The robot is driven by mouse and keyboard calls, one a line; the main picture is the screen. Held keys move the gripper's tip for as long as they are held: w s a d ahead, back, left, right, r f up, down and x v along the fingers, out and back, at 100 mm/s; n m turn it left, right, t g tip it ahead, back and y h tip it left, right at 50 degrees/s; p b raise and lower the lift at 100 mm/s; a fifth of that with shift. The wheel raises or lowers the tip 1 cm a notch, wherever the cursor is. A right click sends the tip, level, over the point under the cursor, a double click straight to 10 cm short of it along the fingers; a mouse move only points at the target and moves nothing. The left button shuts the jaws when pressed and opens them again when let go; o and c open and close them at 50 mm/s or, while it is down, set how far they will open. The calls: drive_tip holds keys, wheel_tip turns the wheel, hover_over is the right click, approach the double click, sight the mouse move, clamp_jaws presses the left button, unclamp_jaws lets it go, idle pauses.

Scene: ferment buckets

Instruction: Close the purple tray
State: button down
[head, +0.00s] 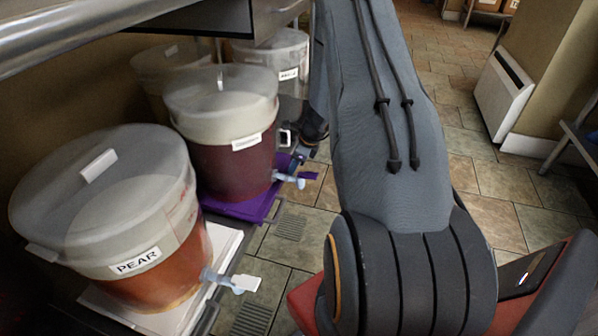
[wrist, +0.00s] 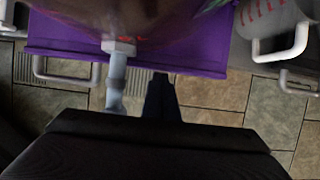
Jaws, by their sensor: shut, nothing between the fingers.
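The purple tray (head: 240,207) holds a bucket (head: 232,172) of dark red liquid with a pale lid and a tap. In the head view the tray sticks out past the shelf over the tiled floor. In the wrist view the purple tray (wrist: 205,62) spans the top, with the bucket's pale blue-grey tap (wrist: 117,75) hanging over its front edge. My gripper (wrist: 160,80) is shut and empty, its tips close to the tray's front edge, right of the tap. Contact cannot be told. In the head view my arm partly hides the gripper (head: 301,152).
A PEAR bucket (head: 150,282) with a protruding tap (head: 240,283) stands on a pale tray at the front left. More buckets (head: 285,55) stand behind. A metal shelf (head: 150,30) runs above. The floor at right is open.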

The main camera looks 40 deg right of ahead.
sight(278, 171)
drive_tip(key=shift+w+a+p, duration=0.2)
drive_tip(key=shift+w+a, duration=0.5)
drive_tip(key=shift+w, duration=0.25)
drive_tip(key=shift+w+a+p, duration=0.2)
drive_tip(key=shift+w+a, duration=0.45)
drive_tip(key=shift+w, duration=0.25)
drive_tip(key=shift+w+a, duration=0.1)
drive_tip(key=shift+a, duration=0.05)
drive_tip(key=shift+s+d, duration=0.4)
drive_tip(key=shift+s, duration=0.05)
drive_tip(key=s+d+r+p, duration=0.4)
drive_tip(key=s+r, duration=0.2)
drive_tip(key=r, duration=0.3)
drive_tip(key=shift+d+r+p, duration=0.15)
drive_tip(key=shift+d+p, duration=0.15)
drive_tip(key=shift+p, duration=0.1)
